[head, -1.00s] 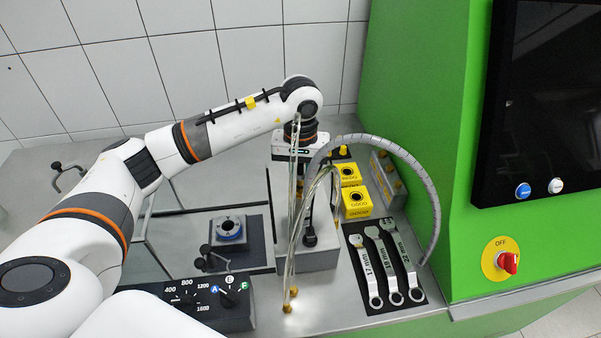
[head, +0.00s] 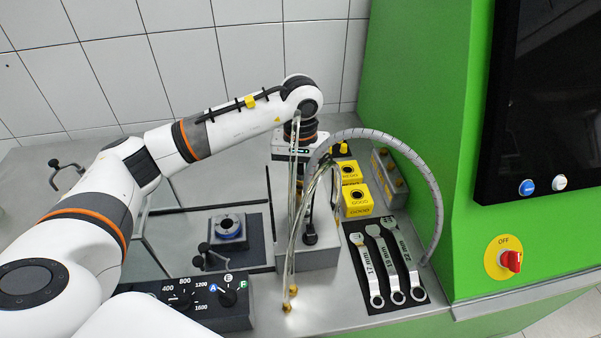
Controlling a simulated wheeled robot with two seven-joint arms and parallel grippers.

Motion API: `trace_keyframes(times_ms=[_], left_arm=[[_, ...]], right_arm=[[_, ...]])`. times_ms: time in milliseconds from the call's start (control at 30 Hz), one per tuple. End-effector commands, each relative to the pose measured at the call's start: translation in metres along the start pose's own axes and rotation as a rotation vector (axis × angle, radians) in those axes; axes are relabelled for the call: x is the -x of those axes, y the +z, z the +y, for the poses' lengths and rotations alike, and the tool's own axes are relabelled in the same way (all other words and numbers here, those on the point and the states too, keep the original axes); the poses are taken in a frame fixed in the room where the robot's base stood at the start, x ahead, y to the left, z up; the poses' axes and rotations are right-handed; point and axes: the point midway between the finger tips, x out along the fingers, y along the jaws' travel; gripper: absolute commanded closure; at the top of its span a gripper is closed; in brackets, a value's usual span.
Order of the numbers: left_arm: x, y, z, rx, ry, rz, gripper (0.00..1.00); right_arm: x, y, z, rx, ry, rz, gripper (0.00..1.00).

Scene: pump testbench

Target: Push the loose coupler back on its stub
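My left gripper (head: 296,151) points down at the end of the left arm, over the grey block (head: 316,256) in the middle of the bench. Its fingers are hidden behind hoses, so I cannot tell whether they are open or shut. Clear hoses hang in front of it, with brass ends (head: 287,307) low over the bench front. A black fitting (head: 310,238) stands on the grey block. A grey corrugated hose (head: 424,172) arches from near the gripper to the right. I cannot make out the loose coupler or its stub. My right gripper is not in view.
Yellow boxes (head: 357,201) stand right of the block. Wrenches lie in a black tray (head: 382,306) at the front right. A dial panel (head: 205,322) and a blue-ringed fixture (head: 228,227) are on the left. A green cabinet (head: 450,130) bounds the right.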

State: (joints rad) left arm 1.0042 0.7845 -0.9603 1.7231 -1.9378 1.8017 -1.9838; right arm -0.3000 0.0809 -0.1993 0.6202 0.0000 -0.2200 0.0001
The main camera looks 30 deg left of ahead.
Motion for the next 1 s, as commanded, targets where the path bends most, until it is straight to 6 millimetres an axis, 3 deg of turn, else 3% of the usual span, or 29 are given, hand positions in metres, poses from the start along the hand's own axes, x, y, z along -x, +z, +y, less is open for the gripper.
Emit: trace_keyframes(times_ms=[700, 733, 800, 867, 1000], left_arm=[[-0.0049, -0.0003, 0.0, 0.0, 0.001, 0.001, 1.0], [-0.0049, -0.0003, 0.0, 0.0, 0.001, 0.001, 0.76], [-0.0049, -0.0003, 0.0, 0.0, 0.001, 0.001, 0.65], [-0.0048, -0.0003, 0.0, 0.0, 0.0, 0.001, 0.55], [-0.0045, -0.0001, -0.0001, 0.0, 0.0, 0.001, 0.54]], right_arm=[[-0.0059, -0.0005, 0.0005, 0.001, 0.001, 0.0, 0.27], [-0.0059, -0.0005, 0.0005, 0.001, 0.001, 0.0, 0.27], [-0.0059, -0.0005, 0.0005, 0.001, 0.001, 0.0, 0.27], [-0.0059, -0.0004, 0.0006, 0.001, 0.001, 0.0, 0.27], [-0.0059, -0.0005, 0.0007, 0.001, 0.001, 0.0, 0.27]])
